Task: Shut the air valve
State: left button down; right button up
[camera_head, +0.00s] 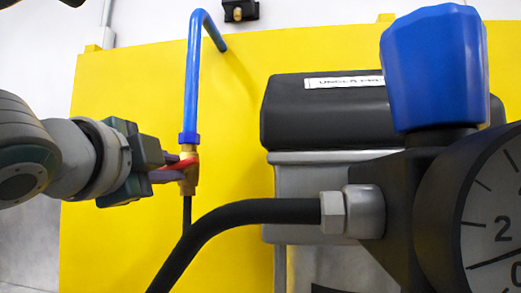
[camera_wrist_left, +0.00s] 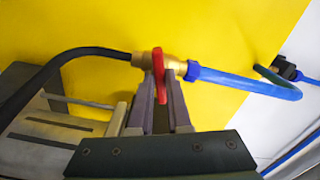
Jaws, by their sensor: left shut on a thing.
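The air valve is a small brass body (camera_head: 190,184) with a red lever (camera_head: 181,164), in line between a blue pipe above and a black hose below. My left gripper (camera_head: 180,169) reaches in from the left and is shut on the red lever. In the left wrist view the lever (camera_wrist_left: 158,64) shows between the tips of my left gripper (camera_wrist_left: 161,80), beside the brass body (camera_wrist_left: 175,66). The lever appears to lie across the pipe line; part of it is hidden by the fingers. My right gripper is not in view.
The blue pipe (camera_head: 193,85) rises and bends toward a yellow panel (camera_head: 130,85). A black hose (camera_head: 250,212) curves to a regulator with a blue knob (camera_head: 434,70) and a gauge (camera_head: 490,220) at right. A dark motor housing (camera_head: 320,125) stands behind.

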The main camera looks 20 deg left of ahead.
pick_arm(q)
jog(key=shift+a+f+m+p, duration=0.1)
jog(key=shift+m+p, duration=1.2)
jog(key=shift+m, duration=0.5)
jog(key=c, duration=0.9)
grip_release()
jog(key=shift+o, duration=0.2)
